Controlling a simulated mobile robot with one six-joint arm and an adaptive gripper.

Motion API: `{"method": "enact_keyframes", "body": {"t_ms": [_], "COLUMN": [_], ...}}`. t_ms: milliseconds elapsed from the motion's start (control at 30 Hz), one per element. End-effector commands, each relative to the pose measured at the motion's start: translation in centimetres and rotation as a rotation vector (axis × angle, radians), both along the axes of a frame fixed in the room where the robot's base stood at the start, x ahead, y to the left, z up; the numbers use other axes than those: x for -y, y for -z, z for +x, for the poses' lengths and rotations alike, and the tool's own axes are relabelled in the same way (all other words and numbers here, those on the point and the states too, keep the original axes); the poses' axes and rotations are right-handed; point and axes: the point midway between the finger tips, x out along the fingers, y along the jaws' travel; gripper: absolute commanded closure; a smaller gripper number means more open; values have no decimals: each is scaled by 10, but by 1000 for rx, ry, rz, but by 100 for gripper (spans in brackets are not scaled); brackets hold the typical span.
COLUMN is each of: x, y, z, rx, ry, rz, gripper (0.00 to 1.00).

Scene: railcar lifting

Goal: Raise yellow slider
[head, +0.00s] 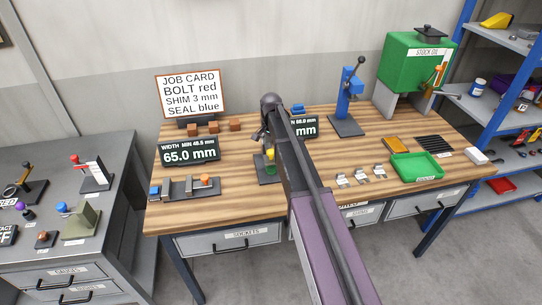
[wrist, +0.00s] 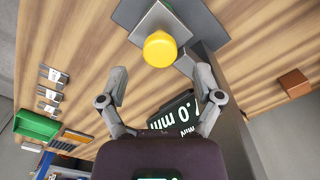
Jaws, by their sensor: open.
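The yellow slider's round knob (wrist: 160,49) shows in the wrist view, on a grey block over a dark base. In the head view the yellow slider (head: 270,154) is at the middle of the wooden bench, partly hidden by my arm. My gripper (wrist: 162,78) is open and empty, its two fingers wide apart. In the wrist view the knob lies just beyond the gap between the fingertips, apart from both. How far the fingertips are above the knob is hard to tell. Most of my gripper is hidden in the head view.
A display reading 65.0 mm (head: 189,151) and a slide gauge (head: 185,189) stand left. A second display (head: 304,126) is partly behind my arm. A blue press (head: 347,98), green tray (head: 416,167) and green stock box (head: 416,62) are right. Bare bench lies between.

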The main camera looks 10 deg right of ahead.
Motion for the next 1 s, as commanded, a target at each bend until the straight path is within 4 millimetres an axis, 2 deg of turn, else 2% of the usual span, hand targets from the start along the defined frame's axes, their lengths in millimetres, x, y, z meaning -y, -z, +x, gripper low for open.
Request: {"method": "enact_keyframes", "body": {"t_ms": [100,400,933,967,1000], "x": [0,0,0,0,0], "y": [14,31,35,35,35], "z": [0,0,0,0,0], "rx": [0,0,0,0,0], "ry": [0,0,0,0,0], "rz": [0,0,0,0,0], "gripper": [16,16,16,19,31]}}
